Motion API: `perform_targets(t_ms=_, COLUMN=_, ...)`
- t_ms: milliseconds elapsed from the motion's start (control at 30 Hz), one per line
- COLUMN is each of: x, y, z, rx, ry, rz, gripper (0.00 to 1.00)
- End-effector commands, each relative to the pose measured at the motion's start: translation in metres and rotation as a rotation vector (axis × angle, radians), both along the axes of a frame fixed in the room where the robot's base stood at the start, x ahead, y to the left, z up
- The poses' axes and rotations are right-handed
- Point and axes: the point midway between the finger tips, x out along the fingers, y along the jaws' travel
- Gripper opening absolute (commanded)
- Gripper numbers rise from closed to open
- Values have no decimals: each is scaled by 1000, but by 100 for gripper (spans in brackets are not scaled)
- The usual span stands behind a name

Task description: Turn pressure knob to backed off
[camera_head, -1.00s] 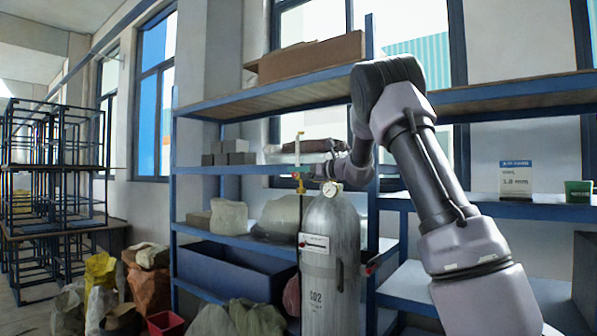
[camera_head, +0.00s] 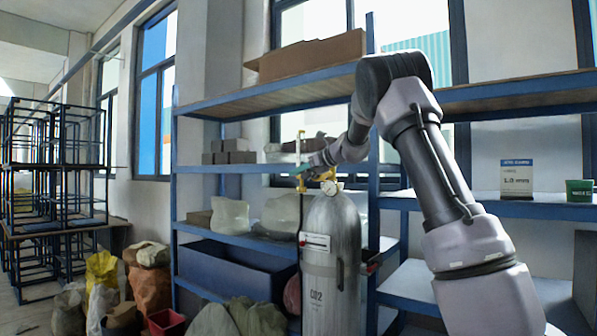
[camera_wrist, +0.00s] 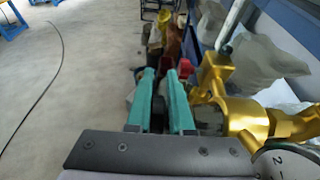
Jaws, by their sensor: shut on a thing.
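The grey CO2 cylinder (camera_head: 330,250) stands upright in front of the shelf, with a brass regulator (camera_head: 328,180) on top. In the wrist view the brass regulator body (camera_wrist: 245,112) is just right of my fingers, and part of a white-faced gauge (camera_wrist: 285,163) shows at the lower right. My gripper (camera_wrist: 160,78) has two teal fingers that are shut on a dark knob (camera_wrist: 158,112), largely hidden between them. The knob's marking and angle cannot be read. In the head view my gripper (camera_head: 303,170) is at the regulator's left side, tilted down to the left.
A thin upright flow tube (camera_head: 299,148) rises close to my gripper. Blue shelving (camera_head: 250,168) with blocks and bags is behind the cylinder. Sacks (camera_head: 150,280) and a red bin (camera_head: 166,322) are on the floor at left. Open floor (camera_wrist: 70,70) shows in the wrist view.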

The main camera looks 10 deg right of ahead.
Motion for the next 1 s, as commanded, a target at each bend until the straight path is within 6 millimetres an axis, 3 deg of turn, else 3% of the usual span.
perform_targets(t_ms=1000, x=-3, y=-5, z=-31, rx=-626, ry=624, rz=-3, gripper=0)
